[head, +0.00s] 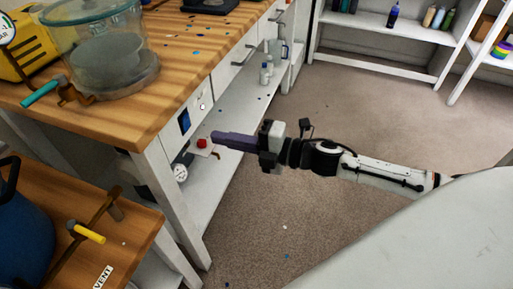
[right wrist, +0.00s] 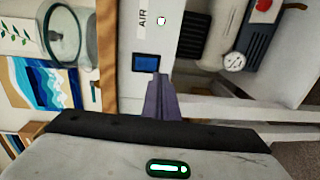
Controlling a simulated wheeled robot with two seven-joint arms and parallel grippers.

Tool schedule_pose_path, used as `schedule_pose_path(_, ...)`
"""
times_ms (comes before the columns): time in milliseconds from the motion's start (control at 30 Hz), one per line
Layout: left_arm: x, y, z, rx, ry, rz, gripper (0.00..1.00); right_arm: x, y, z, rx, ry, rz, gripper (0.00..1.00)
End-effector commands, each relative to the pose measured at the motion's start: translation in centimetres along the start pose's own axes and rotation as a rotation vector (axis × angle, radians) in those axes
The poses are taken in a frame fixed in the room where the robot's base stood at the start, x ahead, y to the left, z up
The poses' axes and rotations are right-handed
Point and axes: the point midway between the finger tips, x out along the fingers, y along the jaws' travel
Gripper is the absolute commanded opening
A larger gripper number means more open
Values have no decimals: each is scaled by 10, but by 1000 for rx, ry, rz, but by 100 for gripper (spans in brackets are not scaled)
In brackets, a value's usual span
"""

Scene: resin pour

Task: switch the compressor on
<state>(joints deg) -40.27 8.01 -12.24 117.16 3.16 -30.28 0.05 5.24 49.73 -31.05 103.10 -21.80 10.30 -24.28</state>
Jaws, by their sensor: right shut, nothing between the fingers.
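The compressor stands under the wooden bench, mostly hidden in the head view, where its red knob (head: 202,143) and round gauge (head: 181,172) show. In the right wrist view the dark compressor body (right wrist: 252,40), the red knob (right wrist: 264,5) and the gauge (right wrist: 233,61) lie at upper right. My right gripper (head: 214,136) has its purple fingers shut and empty, pointing at the bench front. In the right wrist view its fingertips (right wrist: 159,78) appear just below the small blue screen (right wrist: 145,62); contact cannot be told. My left gripper is not in view.
The bench's white front panel carries the blue screen (head: 184,121) and a small round light (right wrist: 161,20) beside the word AIR. A glass chamber (head: 105,50) stands on the bench top. A blue pot (head: 22,225) is at lower left. The floor to the right is clear.

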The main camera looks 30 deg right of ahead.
Motion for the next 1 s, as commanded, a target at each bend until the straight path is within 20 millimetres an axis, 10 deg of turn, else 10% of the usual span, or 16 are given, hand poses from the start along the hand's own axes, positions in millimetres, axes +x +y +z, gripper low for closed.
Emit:
schedule_pose_path(400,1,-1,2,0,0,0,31,-65,-14,0,2,0,-2,0)
schedule_pose_path(1000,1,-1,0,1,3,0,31,-78,-16,0,-1,0,1,0)
